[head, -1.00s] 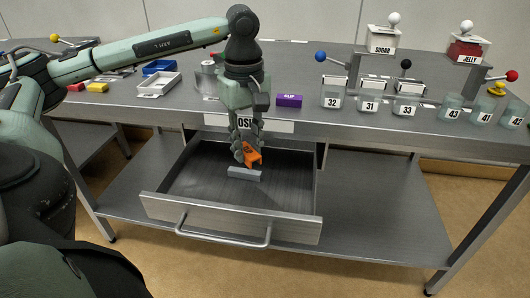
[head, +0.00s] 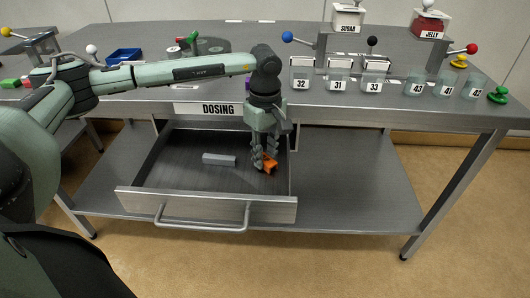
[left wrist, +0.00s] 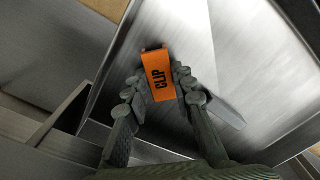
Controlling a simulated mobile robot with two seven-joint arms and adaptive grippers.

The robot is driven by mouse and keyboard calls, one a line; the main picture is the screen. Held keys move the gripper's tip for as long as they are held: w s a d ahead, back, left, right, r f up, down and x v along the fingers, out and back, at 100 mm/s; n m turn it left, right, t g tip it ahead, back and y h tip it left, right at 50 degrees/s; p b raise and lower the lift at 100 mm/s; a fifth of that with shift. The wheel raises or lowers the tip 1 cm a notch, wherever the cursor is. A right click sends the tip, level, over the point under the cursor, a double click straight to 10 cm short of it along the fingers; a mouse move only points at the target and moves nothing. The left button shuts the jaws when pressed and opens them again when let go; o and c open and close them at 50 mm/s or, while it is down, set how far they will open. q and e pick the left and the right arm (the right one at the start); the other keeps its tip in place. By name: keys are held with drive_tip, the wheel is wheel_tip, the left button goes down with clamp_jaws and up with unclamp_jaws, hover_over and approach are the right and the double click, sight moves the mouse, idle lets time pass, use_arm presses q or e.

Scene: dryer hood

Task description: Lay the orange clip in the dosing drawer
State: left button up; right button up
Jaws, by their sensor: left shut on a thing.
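The orange clip (head: 269,163) is held between the fingers of my left gripper (head: 264,160), inside the right part of the open dosing drawer (head: 170,197). I cannot tell whether the clip touches the drawer floor. A grey bar (head: 219,160) lies on the drawer floor to the left of the clip, apart from it; it also shows partly behind the fingers in the left wrist view (left wrist: 227,113). My right gripper is not in view.
The drawer handle (head: 203,228) juts out at the front. Above the drawer is the DOSING label (head: 218,108) on the table edge. Numbered jars (head: 339,83) and dispensers stand on the tabletop at right. A blue tray (head: 124,56) stands at the back left.

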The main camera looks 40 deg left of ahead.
sight(266, 158)
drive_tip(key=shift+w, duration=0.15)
use_arm(q)
drive_tip(key=shift+f, duration=0.1)
drive_tip(key=o, duration=0.8)
drive_tip(key=shift+r, duration=0.4)
wheel_tip(266, 158, up, 3)
drive_tip(key=shift+w, duration=0.1)
wheel_tip(266, 158, up, 9)
drive_tip(key=shift+f+b, duration=0.2)
drive_tip(key=shift+b, duration=0.15)
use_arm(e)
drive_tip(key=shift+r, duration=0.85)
